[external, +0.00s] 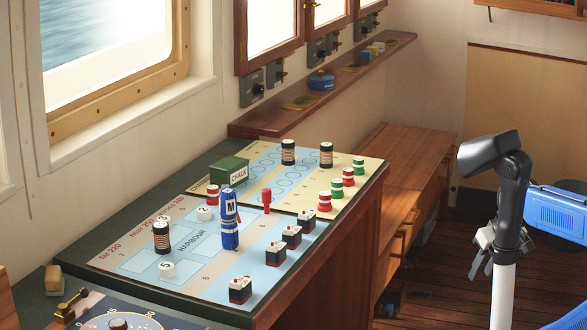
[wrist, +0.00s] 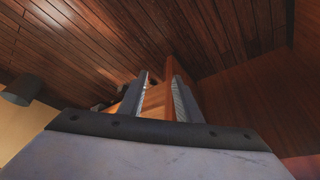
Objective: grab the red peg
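A small red peg (external: 266,200) with a wider head stands upright on the chart board (external: 200,265) on the dark bench top, right of the green chalk box (external: 229,171) and behind the blue figure marked M (external: 230,220). My arm is at the right of the external view, well away from the board; I cannot make out the fingers there. In the wrist view my gripper (wrist: 160,92) has its two fingers apart with nothing held between them. The wrist view does not show the peg.
Red and green pegs (external: 336,188) stand along the board's right side. Dark blocks with red and white parts (external: 275,254) line the right front edge. Black banded cylinders (external: 161,238) and white numbered discs (external: 167,270) stand nearby. A shelf (external: 270,122) runs along the wall behind.

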